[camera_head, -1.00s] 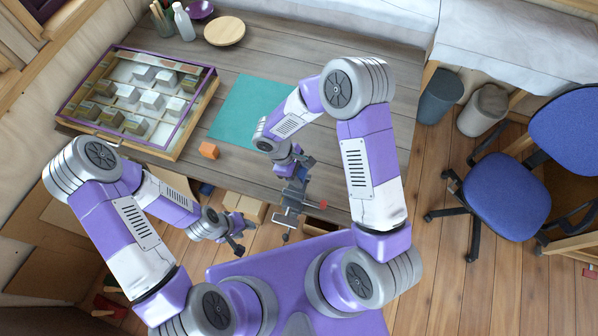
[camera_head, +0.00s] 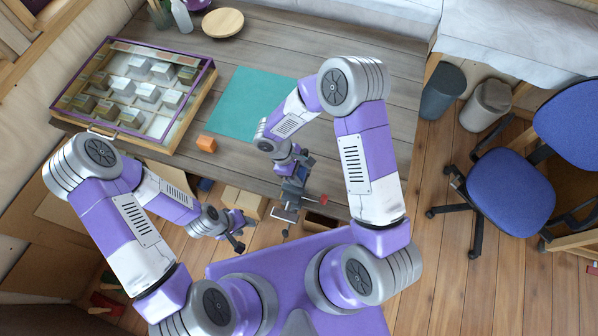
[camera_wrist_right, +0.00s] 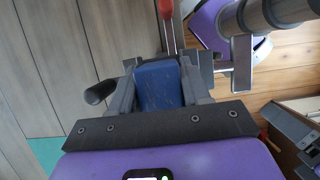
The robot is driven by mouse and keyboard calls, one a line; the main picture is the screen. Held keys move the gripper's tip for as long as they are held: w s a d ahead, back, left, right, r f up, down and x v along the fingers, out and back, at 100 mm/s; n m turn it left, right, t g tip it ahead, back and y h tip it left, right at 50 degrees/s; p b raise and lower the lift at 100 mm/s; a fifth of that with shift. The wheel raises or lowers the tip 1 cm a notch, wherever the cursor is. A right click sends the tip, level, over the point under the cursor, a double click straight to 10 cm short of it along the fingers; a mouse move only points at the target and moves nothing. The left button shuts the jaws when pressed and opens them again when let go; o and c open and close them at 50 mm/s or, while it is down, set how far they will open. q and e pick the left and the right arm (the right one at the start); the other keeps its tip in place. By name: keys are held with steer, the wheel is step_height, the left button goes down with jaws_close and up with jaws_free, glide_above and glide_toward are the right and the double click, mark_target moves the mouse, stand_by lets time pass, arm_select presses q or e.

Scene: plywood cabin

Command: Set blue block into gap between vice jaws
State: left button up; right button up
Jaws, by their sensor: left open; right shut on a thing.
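The blue block (camera_wrist_right: 160,84) shows in the right wrist view, upright between the fingers of my right gripper (camera_wrist_right: 160,95), which is shut on it. Grey metal parts of the vice (camera_wrist_right: 207,70) lie just beyond the block, with a red handle (camera_wrist_right: 166,10) above. I cannot tell whether the block is inside the jaw gap. In the head view the vice (camera_head: 290,197) is at the table's front edge, and my right gripper (camera_head: 287,168) is over it, hiding the block. My left gripper (camera_head: 236,232) is open and empty, left of the vice.
An orange block (camera_head: 206,144) lies on the wooden table (camera_head: 225,170) near a teal mat (camera_head: 250,105). A glass-topped case (camera_head: 205,100) with several small boxes stands at the left. A round wooden plate (camera_head: 222,23) is at the back. A blue chair (camera_head: 510,187) stands right.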

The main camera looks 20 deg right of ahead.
steer(key=shift+s+f, duration=0.15)
steer(key=shift+f, duration=0.25)
steer(key=o, duration=1.1)
steer(key=shift+f, duration=0.1)
steer(key=shift+o, duration=0.2)
steer(key=v, duration=0.8)
steer(key=shift+b, duration=0.35)
